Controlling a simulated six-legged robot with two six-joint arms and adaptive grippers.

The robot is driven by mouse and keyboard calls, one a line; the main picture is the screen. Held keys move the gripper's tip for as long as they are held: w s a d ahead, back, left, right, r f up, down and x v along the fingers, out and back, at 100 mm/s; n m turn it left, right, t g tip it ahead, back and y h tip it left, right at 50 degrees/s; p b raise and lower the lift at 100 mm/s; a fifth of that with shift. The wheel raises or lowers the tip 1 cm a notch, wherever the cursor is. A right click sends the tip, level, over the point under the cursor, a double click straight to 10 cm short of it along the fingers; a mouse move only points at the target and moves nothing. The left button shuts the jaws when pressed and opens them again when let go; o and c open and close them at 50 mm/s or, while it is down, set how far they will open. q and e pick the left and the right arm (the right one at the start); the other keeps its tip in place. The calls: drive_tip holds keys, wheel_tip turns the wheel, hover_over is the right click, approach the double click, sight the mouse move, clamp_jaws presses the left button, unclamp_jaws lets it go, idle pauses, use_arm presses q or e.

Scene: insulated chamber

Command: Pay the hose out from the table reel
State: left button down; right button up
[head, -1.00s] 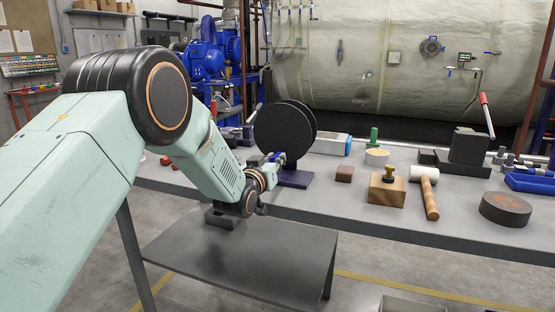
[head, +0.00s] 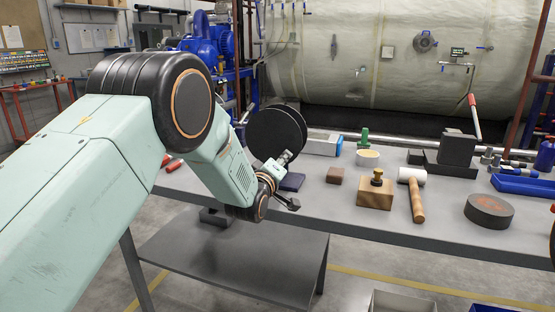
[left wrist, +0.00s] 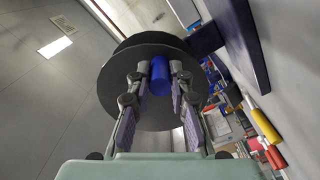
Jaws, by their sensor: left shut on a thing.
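The table reel (head: 276,131), two black discs on a dark blue base (head: 291,181), stands at the bench's left part. In the left wrist view its near disc (left wrist: 118,75) fills the middle. My left gripper (head: 286,158) is at the reel's near side, low on the disc. Its fingers are shut on a short blue cylinder (left wrist: 160,77) in front of the disc; I cannot tell whether this is a hose end or a crank handle. No paid-out length of hose shows. My right gripper is not in view.
A lower shelf (head: 235,255) lies beneath. The bench front is mostly clear.

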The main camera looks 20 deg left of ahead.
sight(294, 139)
use_arm(q)
drive_tip(key=r+n+p, duration=0.1)
drive_tip(key=n, duration=0.1)
drive_tip(key=d+r+n+p, duration=0.1)
drive_tip(key=n, duration=0.1)
drive_tip(key=shift+d+r+n, duration=0.1)
drive_tip(key=shift+d+n, duration=0.05)
drive_tip(key=shift+n, duration=0.25)
drive_tip(key=n+p, duration=0.1)
drive_tip(key=r+n+p, duration=0.1)
drive_tip(key=n, duration=0.1)
drive_tip(key=shift+d+r, duration=0.2)
drive_tip(key=shift+r, duration=0.1)
drive_tip(key=shift+r+n+p, duration=0.5)
drive_tip(key=shift+n+p, duration=0.05)
drive_tip(key=shift+n, duration=0.65)
drive_tip(key=c, duration=1.3)
unclamp_jaws()
drive_tip(key=shift+s, duration=0.1)
drive_tip(key=shift+o, duration=0.5)
drive_tip(key=shift+d, duration=0.1)
